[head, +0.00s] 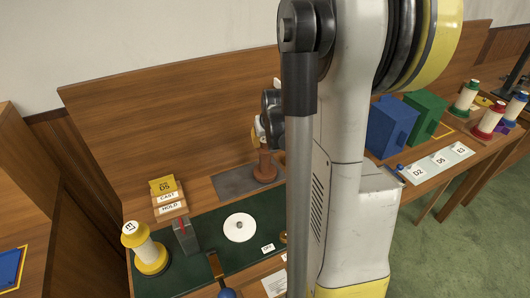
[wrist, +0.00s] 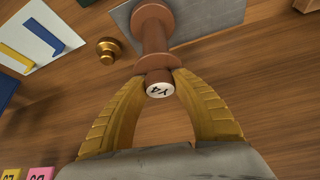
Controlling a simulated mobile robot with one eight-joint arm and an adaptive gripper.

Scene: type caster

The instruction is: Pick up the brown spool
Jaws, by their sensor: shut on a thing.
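The brown spool (wrist: 153,35) is in the upper middle of the wrist view, with a pale end label reading "Y4" (wrist: 160,90). My gripper (wrist: 161,76) has its two yellow fingers closed around the labelled end of the spool. The spool's far flange is over a grey plate (wrist: 205,15); I cannot tell whether it touches the plate. In the head view the brown spool (head: 264,168) stands upright at the grey plate (head: 234,182), with my gripper (head: 260,136) at its top, partly hidden behind my arm.
A brass knob (wrist: 107,50) is left of the spool. Blue (head: 389,128) and green (head: 425,116) boxes stand right of my arm.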

